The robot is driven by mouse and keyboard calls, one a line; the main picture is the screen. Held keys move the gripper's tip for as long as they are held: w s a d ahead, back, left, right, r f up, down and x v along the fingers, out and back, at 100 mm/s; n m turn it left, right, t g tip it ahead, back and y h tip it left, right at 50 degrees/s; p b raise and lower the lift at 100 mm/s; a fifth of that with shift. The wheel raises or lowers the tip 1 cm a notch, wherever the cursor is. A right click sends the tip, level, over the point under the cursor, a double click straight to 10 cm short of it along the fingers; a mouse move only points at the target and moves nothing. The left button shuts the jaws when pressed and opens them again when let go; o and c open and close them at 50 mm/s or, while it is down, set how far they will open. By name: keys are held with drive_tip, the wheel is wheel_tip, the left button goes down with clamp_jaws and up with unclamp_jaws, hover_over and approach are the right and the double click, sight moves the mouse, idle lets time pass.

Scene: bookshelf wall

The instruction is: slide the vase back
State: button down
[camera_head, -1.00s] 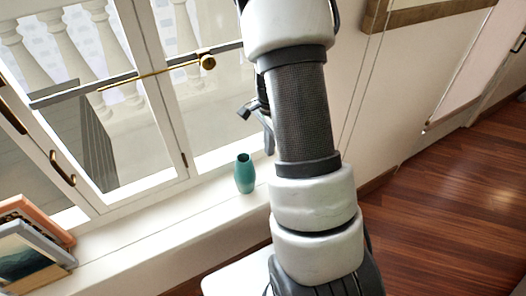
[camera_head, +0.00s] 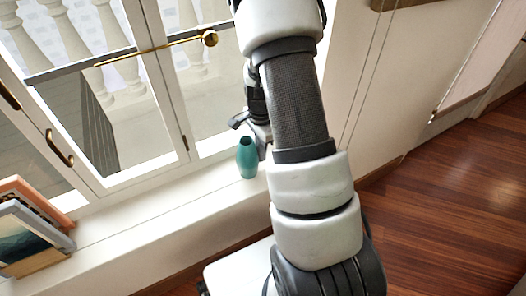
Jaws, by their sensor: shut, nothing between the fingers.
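A teal vase (camera_head: 247,158) stands upright on the white window sill (camera_head: 160,223), left of my arm. My gripper (camera_head: 250,135) is partly hidden behind my arm. Its visible dark parts are just above and to the right of the vase, close to its upper right side. I cannot tell whether they touch it. The gripper is shut with nothing in it.
Framed pictures (camera_head: 31,230) lean together on the sill at the far left. A window with a brass handle (camera_head: 60,148) and a brass-knobbed bar (camera_head: 209,39) rises behind the sill. The sill between pictures and vase is clear.

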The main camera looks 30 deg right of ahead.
drive_tip(key=a+p, duration=0.2)
drive_tip(key=a, duration=0.7)
drive_tip(key=a+p, duration=0.3)
drive_tip(key=a, duration=0.6)
drive_tip(key=s+a+p, duration=0.1)
drive_tip(key=a+p, duration=0.2)
drive_tip(key=a, duration=0.6)
drive_tip(key=shift+s+a, duration=0.1)
drive_tip(key=shift+a, duration=0.25)
drive_tip(key=shift+d, duration=0.1)
drive_tip(key=shift+d, duration=0.3)
drive_tip(key=d, duration=0.2)
drive_tip(key=shift+w+d+f, duration=0.1)
drive_tip(key=shift+w+d, duration=0.1)
drive_tip(key=shift+d, duration=0.2)
wheel_tip(320, 180, up, 10)
drive_tip(key=p, duration=0.2)
drive_tip(key=shift+d, duration=0.25)
drive_tip(key=shift+s, duration=0.1)
